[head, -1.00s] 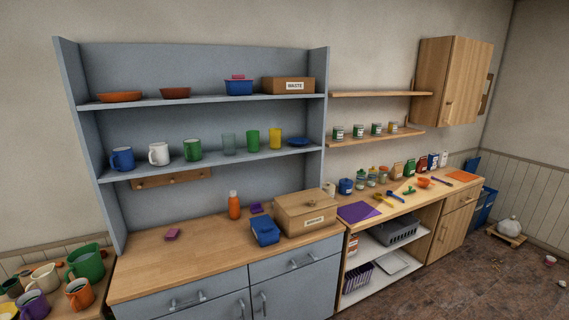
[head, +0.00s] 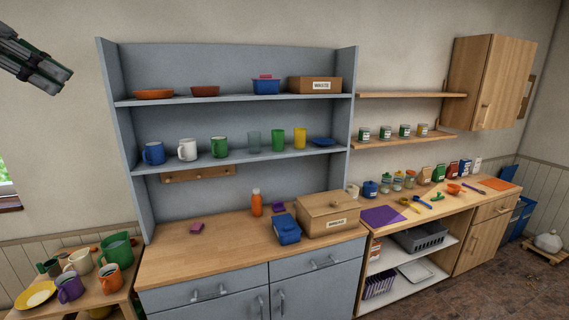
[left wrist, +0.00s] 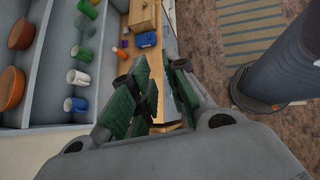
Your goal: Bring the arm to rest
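My left gripper (head: 58,82) shows at the top left of the head view, high in front of the bare wall and left of the grey shelf unit. In the left wrist view its green-padded fingers (left wrist: 158,88) stand a little apart, with the wooden counter showing through the gap. Nothing is held between them, and no object touches them. My right gripper is in neither view.
The grey shelf unit (head: 120,130) holds bowls, mugs and cups. Its wooden counter (head: 180,262) carries boxes, a bottle and a sponge. A side table (head: 122,296) with several mugs stands at the lower left. The wall area around my left gripper is clear.

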